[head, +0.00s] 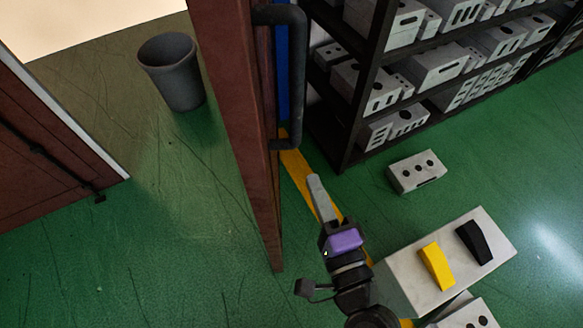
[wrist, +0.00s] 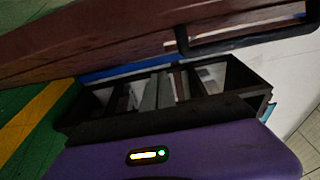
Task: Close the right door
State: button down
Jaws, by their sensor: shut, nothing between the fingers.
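The right door (head: 232,110) is a dark red-brown panel, seen nearly edge-on and standing open in the middle of the head view. Its long dark bar handle (head: 299,80) is on its right face. In the wrist view the door (wrist: 110,40) slants across the top, with the handle (wrist: 245,40) at upper right. My gripper (head: 315,182) is shut and empty, to the right of the door and below the handle. It looks apart from the handle; whether it touches the door face I cannot tell. The purple gripper housing fills the bottom of the wrist view.
Another red-brown door (head: 45,165) is at left. A grey bin (head: 172,72) stands beyond the doorway. Dark shelves (head: 362,80) with grey boxes are at upper right. A loose grey block (head: 416,172) and a pale block (head: 400,280) lie right of my arm. Green floor left of the door is clear.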

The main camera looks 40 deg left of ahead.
jog(key=w+a+p, duration=0.2)
jog(key=a+p, duration=0.1)
jog(key=a, duration=0.8)
jog(key=shift+w, duration=0.25)
jog(key=shift+a+p, duration=0.1)
jog(key=shift+p, duration=0.2)
